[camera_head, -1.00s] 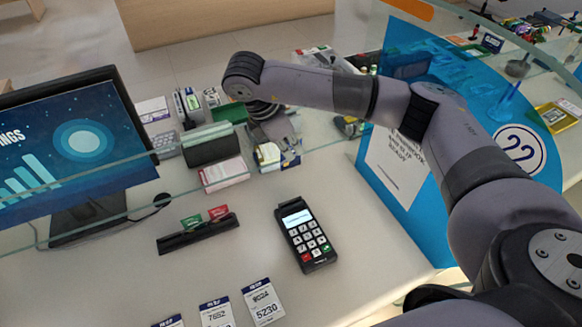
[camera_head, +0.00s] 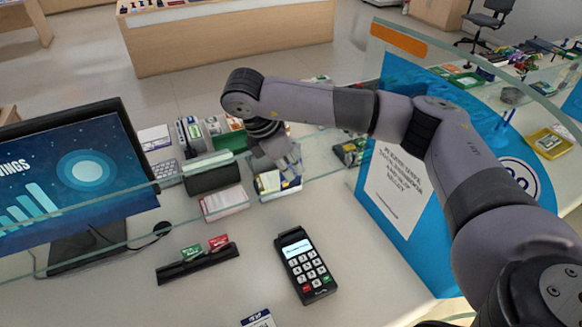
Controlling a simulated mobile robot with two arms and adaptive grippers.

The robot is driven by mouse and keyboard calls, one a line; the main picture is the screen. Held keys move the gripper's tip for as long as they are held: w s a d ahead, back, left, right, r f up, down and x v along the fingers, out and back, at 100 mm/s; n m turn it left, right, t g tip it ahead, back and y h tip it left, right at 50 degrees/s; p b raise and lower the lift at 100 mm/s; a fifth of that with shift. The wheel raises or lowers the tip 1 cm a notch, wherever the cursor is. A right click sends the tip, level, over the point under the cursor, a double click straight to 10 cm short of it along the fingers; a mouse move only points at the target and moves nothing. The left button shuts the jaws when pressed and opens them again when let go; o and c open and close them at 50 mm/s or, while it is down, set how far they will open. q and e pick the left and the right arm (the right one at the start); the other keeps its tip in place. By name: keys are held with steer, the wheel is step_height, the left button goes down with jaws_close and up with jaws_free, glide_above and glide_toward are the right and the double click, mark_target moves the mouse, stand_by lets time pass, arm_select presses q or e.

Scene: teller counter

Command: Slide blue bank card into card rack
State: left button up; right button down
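The black card rack (camera_head: 198,264) lies on the counter in front of the monitor. A green card (camera_head: 191,252) and a red card (camera_head: 218,242) stand in it. My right gripper (camera_head: 292,168) points down behind the glass, over a small box or holder (camera_head: 268,184) with white, yellow and dark blue parts. The fingers are small and overlap these items, so I cannot tell whether they are open or hold anything. I cannot make out a blue bank card for certain. My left gripper is not in view.
A black card terminal (camera_head: 305,264) stands right of the rack. A monitor (camera_head: 75,175) is at the left. A clear glass edge crosses the counter. A box of white slips (camera_head: 224,203) sits beside the gripper. A blue panel (camera_head: 400,190) stands at the right.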

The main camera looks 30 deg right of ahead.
steer(key=shift+r+p, duration=1.25)
steer(key=shift+r, duration=0.4)
